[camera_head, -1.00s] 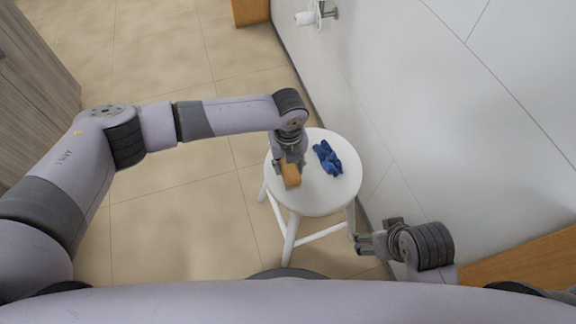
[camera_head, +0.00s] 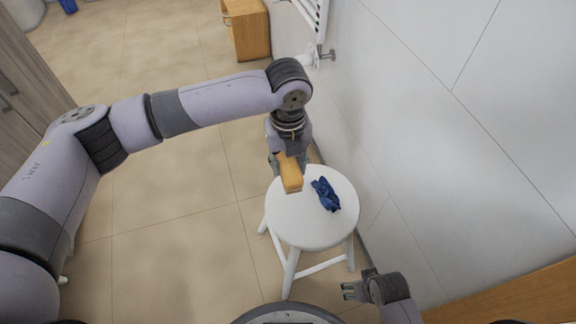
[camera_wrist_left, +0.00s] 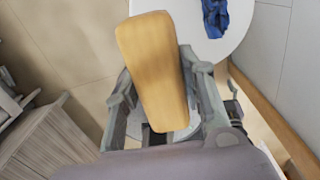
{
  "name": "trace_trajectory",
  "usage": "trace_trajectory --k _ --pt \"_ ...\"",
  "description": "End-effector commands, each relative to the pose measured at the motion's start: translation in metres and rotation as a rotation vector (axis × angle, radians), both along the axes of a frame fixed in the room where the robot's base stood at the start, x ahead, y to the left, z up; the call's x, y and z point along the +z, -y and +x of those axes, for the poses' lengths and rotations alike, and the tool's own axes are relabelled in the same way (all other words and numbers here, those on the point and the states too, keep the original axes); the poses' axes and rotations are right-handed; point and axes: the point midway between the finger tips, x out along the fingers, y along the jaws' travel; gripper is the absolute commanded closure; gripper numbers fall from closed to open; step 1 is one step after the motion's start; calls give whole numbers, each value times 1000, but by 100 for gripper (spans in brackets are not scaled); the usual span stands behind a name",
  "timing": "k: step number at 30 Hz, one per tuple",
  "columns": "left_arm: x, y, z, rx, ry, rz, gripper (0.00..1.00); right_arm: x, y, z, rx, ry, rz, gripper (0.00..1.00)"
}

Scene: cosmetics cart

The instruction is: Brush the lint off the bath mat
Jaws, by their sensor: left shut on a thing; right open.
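My left gripper (camera_head: 289,164) is shut on a wooden brush (camera_head: 291,174), a light-brown block, and holds it above the far-left part of a white stool. In the left wrist view the brush (camera_wrist_left: 154,68) sits between the fingers of the left gripper (camera_wrist_left: 160,100); any bristles are hidden. My right gripper (camera_head: 352,291) is open and empty, low beside the stool, near the wall. No bath mat or lint can be made out in these views.
The round white stool (camera_head: 307,226) carries a crumpled blue cloth (camera_head: 326,194). A pale wall (camera_head: 440,150) runs close along the right. A wooden cabinet (camera_head: 246,29) and a white towel rail (camera_head: 316,17) are at the back. Tiled floor (camera_head: 170,200) on the left is clear.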

Motion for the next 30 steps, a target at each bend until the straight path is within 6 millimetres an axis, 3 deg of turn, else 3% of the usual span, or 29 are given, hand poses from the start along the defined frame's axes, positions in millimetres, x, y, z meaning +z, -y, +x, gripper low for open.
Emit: trace_trajectory --k 4,5,14,20,23,30 --pt "0 0 0 0 1 -1 96 0 0 0 0 0 0 32" --pt "0 0 0 0 1 -1 64 0 0 0 0 0 0 32" --pt "0 0 0 0 0 -1 84 0 0 0 0 -1 0 32" --pt "2 -5 1 64 -2 -1 86 0 0 0 0 -1 1 32" --pt "6 -15 2 207 -6 -4 86 0 0 0 0 -1 1 32" --pt "25 -53 2 793 -24 -6 86 0 0 0 0 0 1 32"
